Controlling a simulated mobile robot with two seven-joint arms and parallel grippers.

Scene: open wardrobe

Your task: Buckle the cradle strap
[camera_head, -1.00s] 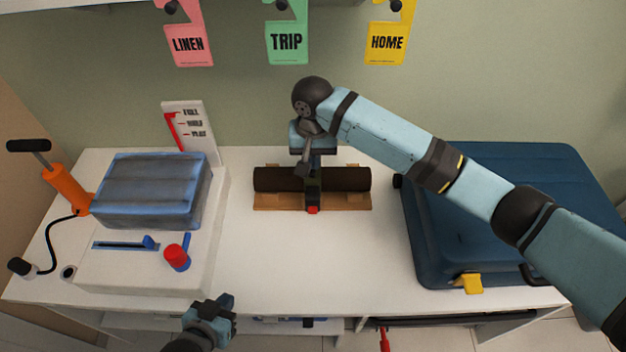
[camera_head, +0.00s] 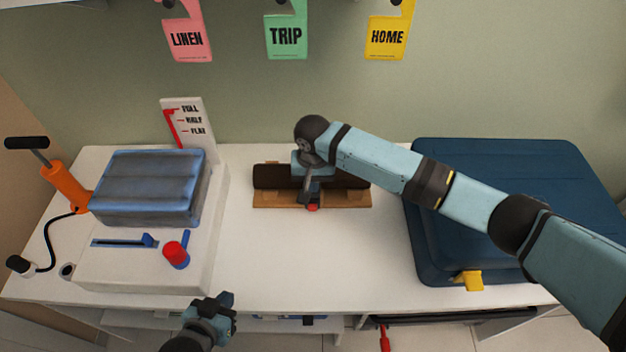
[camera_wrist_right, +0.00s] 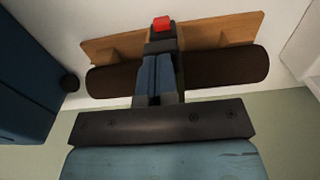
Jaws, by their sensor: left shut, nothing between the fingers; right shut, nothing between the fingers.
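The wooden cradle (camera_head: 350,199) stands at the middle of the table with a dark brown roll (camera_head: 268,176) lying along it. A dark strap (camera_wrist_right: 161,46) crosses the roll, with a red button-like piece (camera_wrist_right: 162,22) at its front end; the red piece also shows in the head view (camera_head: 312,207). My right gripper (camera_wrist_right: 159,60) is shut and empty, right over the strap. Its fingers hide part of the strap; I cannot tell whether they touch it. Whether the strap is fastened is not clear. My left gripper (camera_head: 228,302) is shut and empty at the table's front edge.
A blue suitcase (camera_head: 510,200) stands at the right, under my right arm. At the left are a white platform (camera_head: 110,270) with a blue-grey bundle (camera_head: 150,187) and red knob (camera_head: 175,254), and an orange pump (camera_head: 66,188). The table front of the cradle is clear.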

